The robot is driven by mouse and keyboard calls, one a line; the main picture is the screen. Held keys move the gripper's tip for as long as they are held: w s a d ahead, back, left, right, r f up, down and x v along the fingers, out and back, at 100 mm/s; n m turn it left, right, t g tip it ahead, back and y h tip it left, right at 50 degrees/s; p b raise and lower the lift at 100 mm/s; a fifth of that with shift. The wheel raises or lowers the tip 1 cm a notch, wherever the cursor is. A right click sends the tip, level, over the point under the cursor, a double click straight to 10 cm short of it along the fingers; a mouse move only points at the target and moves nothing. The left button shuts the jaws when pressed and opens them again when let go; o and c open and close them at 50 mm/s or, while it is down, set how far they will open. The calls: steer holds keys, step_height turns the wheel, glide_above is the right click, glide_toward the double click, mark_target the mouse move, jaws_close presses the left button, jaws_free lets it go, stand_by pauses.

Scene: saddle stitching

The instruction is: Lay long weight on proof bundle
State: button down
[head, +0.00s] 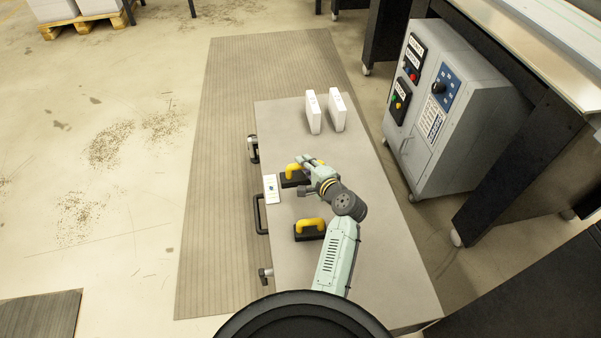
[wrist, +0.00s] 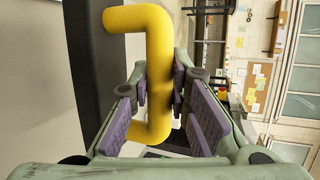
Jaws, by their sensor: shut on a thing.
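Two black weights with yellow handles are on the cart top. My gripper (head: 304,177) is shut on the handle of the farther weight (head: 289,182). In the wrist view, the yellow handle (wrist: 157,60) stands between my purple-padded fingers, with the black weight body (wrist: 92,50) on the left. The nearer weight (head: 309,237) stands apart, below my gripper in the head view. I cannot tell which weight is the longer, nor whether the held one touches the cart. A flat white item with a small green mark (head: 271,189) lies left of the held weight; whether it is the proof bundle is unclear.
Two white upright blocks (head: 313,114) and (head: 338,112) stand at the far end of the grey cart top (head: 380,240). The surface right of my arm is clear. A grey control cabinet (head: 440,110) stands to the right. Handles (head: 259,213) project from the cart's left side.

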mark_target(309, 184)
steer(key=shift+w+d+f, duration=0.1)
steer(key=shift+f, duration=3.3)
steer(key=shift+f+b, duration=0.15)
steer(key=shift+b, duration=0.25)
steer(key=c, duration=1.8)
jaws_free()
steer(key=shift+f, duration=0.25)
steer(key=shift+c, duration=0.2)
steer(key=o, duration=0.3)
steer(key=shift+s+r, duration=0.2)
steer(key=v, duration=1.1)
steer(key=shift+s+d, duration=0.2)
steer(key=shift+s, duration=0.15)
steer(key=shift+r, duration=0.1)
